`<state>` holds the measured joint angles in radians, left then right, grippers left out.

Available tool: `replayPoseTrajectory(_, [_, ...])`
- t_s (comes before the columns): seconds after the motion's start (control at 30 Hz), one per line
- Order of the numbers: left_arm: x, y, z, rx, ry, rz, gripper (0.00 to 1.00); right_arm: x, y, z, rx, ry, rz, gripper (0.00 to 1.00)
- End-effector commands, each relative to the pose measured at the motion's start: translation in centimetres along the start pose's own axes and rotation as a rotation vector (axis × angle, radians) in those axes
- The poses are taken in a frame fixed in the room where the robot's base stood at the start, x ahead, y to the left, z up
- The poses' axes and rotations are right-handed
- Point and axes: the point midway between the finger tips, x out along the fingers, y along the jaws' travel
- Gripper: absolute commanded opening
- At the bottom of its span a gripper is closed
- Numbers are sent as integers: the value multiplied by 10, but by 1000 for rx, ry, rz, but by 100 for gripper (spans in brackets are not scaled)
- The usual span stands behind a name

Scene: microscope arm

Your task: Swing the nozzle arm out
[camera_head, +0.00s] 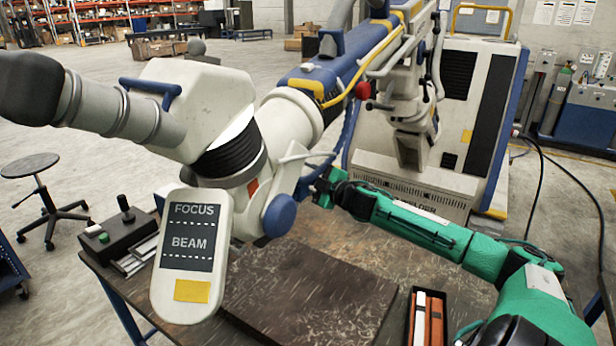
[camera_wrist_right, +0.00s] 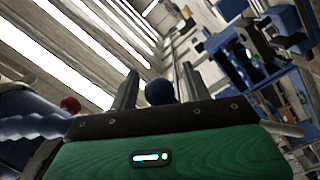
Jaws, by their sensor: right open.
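The pale welding microscope (camera_head: 210,85) stands over the table, with a FOCUS/BEAM panel (camera_head: 190,255) at its front. A thin pale arm (camera_head: 305,156) sticks out on its right side, close to my right gripper; I cannot tell for certain that this is the nozzle arm. A blue round knob (camera_head: 280,215) sits on the machine left of the gripper. My right gripper (camera_head: 322,186) is open beside the machine. In the right wrist view a dark blue ball (camera_wrist_right: 160,92) shows between its fingers (camera_wrist_right: 160,88); contact cannot be told. My left gripper is out of view.
The worktable carries a dark plate (camera_head: 305,300), a joystick box (camera_head: 120,232) and an open case with orange-and-white pieces (camera_head: 427,318). A red knob (camera_head: 363,90) is above the gripper. A large cabinet (camera_head: 470,120) stands behind. A stool (camera_head: 40,190) is at left.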

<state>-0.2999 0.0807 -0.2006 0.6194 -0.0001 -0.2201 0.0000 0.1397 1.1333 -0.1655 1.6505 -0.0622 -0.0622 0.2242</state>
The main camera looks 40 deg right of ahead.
Motion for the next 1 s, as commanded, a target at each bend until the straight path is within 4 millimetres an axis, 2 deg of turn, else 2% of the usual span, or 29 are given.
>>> replayPoseTrajectory(0.37, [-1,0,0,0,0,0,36,2,-1,0,0,0,-1,48])
replayPoseTrajectory(0.6, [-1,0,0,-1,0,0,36,2,0,0,0,0,-1,1])
replayPoseTrajectory(1.0, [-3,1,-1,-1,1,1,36,8,-3,-6,3,-9,9,0])
